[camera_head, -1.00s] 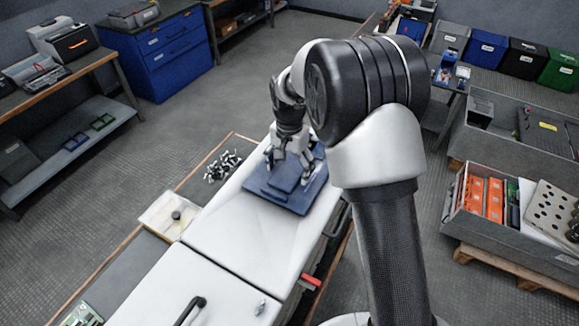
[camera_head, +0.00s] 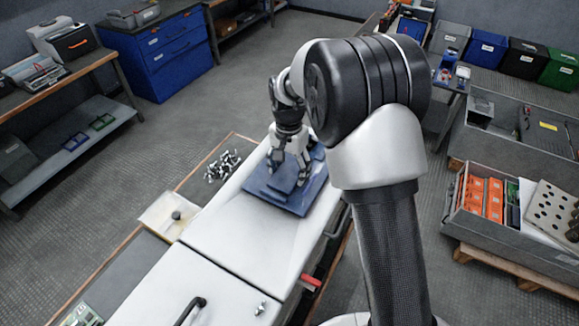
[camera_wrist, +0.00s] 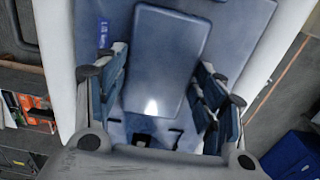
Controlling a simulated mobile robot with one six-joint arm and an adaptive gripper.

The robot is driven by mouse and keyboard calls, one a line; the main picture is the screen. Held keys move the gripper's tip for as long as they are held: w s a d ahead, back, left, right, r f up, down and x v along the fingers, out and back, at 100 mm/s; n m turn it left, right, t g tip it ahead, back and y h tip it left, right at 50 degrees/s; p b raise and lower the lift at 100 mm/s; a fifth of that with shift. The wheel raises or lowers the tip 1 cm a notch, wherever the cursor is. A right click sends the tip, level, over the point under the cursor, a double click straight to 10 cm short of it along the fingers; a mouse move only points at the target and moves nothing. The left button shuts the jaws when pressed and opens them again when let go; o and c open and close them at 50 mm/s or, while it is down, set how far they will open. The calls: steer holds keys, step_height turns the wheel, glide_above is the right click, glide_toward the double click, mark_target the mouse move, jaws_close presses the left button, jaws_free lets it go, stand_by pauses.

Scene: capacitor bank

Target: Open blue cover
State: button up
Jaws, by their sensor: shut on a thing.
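The blue cover (camera_head: 297,203) is a flat plate with a raised block, lying on the white cabinet top (camera_head: 224,226). My gripper (camera_head: 287,172) points down onto it from above. In the wrist view the raised block of the cover (camera_wrist: 163,50) lies between the two finger pads of my gripper (camera_wrist: 161,88). My gripper is shut on this block. The exact contact of the pads with the block's sides is partly hidden. The cover looks flat on the cabinet.
Several small bolts (camera_head: 222,165) and a pale tray (camera_head: 168,216) lie beside the cabinet on its left. A red handle (camera_head: 311,281) sticks out at its right edge. A grey crate of parts (camera_head: 512,215) stands further right. Open floor lies to the left.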

steer(key=s+a, duration=0.4)
steer(key=s, duration=0.2)
steer(key=s+a, duration=0.4)
steer(key=s, duration=0.3)
steer(key=s+a, duration=0.5)
steer(key=s, duration=0.1)
steer(key=shift+s+b, duration=0.35)
steer(key=shift+s, duration=0.05)
steer(key=o, duration=1.5)
step_height(320, 180, up, 12)
steer(key=shift+d, duration=0.1)
